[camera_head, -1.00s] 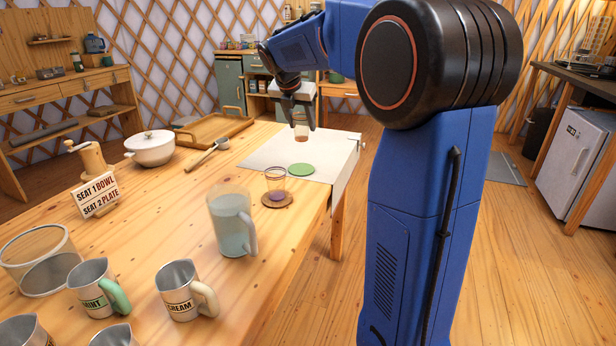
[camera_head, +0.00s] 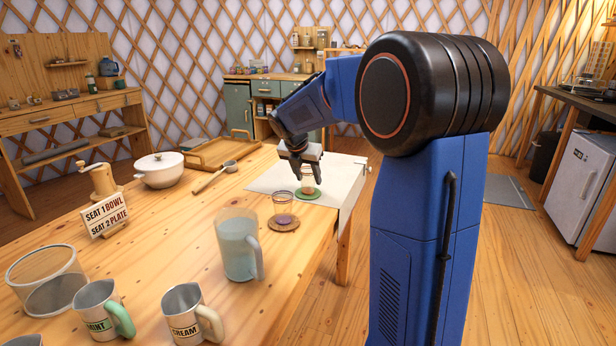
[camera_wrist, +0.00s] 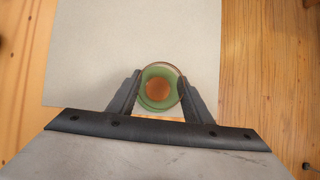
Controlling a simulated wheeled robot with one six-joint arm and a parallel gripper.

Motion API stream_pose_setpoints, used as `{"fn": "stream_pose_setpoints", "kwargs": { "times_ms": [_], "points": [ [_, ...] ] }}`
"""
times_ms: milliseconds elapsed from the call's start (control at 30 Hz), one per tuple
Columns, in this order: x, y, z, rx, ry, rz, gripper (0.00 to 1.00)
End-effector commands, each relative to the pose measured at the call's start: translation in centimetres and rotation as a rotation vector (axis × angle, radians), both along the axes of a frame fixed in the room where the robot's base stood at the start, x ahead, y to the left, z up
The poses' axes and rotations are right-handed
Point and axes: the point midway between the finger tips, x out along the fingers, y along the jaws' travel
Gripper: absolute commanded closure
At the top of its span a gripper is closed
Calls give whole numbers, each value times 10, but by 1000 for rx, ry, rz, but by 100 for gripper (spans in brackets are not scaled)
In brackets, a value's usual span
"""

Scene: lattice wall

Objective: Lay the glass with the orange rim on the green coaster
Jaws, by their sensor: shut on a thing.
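The glass with the orange rim (camera_head: 308,181) is upright between the fingers of my gripper (camera_head: 306,172), over the green coaster (camera_head: 314,195). In the wrist view my gripper (camera_wrist: 160,92) is shut on the glass (camera_wrist: 159,66), seen from above. The green coaster (camera_wrist: 146,100) shows through and around the glass there, a little off its centre. I cannot tell whether the glass base touches the coaster. The coaster lies on a pale cloth (camera_head: 343,185) near the table edge.
Another glass (camera_head: 283,207) with purple contents stands on a brown coaster (camera_head: 284,225) in front of the cloth. A pitcher (camera_head: 238,250) stands nearer. A ladle (camera_head: 213,178), wooden tray (camera_head: 222,153) and white pot (camera_head: 160,171) lie to the left. The table's right edge is close.

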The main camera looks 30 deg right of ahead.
Motion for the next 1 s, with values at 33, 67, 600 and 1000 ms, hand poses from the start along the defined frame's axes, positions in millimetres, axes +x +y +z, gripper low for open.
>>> {"fn": "stream_pose_setpoints", "kwargs": {
  "times_ms": [33,67,600,1000],
  "points": [
    [0,0,1,0,-1,0,81],
    [0,0,1,0,-1,0,81],
    [0,0,-1,0,0,0,36],
    [-10,14,32,-1,-4,0,36]
  ]
}}
